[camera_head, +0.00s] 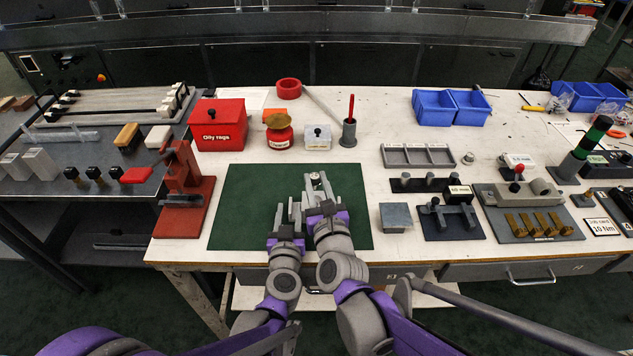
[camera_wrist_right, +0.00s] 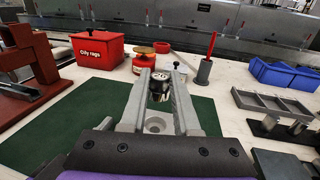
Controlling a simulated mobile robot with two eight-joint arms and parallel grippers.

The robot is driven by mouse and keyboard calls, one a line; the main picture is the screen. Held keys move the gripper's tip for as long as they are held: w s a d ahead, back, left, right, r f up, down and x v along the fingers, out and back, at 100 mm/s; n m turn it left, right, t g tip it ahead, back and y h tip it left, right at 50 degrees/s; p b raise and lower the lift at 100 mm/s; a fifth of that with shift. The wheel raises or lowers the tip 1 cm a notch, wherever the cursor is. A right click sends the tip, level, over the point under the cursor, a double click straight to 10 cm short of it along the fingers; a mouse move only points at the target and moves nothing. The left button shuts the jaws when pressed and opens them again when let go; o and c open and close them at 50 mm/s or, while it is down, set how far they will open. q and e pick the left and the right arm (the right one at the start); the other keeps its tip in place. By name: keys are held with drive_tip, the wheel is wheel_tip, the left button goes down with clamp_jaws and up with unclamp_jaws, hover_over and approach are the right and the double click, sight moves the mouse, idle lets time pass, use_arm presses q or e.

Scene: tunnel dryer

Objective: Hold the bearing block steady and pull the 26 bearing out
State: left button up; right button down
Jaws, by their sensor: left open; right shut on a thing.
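My right gripper (camera_head: 319,184) is shut on a small round bearing, which shows dark with a pale top between the fingertips in the right wrist view (camera_wrist_right: 159,85). A grey block (camera_wrist_right: 155,124), apparently the bearing block, shows between the fingers in that view, with a round recess in its top. The bearing looks apart from this recess; its height above the block is hard to tell. In the head view the grippers largely hide the block. My left gripper (camera_head: 288,213) is open, just left of and lower than the right one, over the green mat (camera_head: 240,205). I cannot tell whether its fingers touch the block.
A red press (camera_head: 182,175) stands left of the mat. Behind are a red oily rags box (camera_head: 217,125), a red can (camera_head: 279,131), a white box (camera_head: 318,138) and a cup (camera_head: 348,133). Trays and fixtures crowd the right. The mat's left part is clear.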

use_arm(q)
drive_tip(key=s, duration=0.4)
drive_tip(key=s+r, duration=0.1)
drive_tip(key=s, duration=0.7)
drive_tip(key=shift+r, duration=0.4)
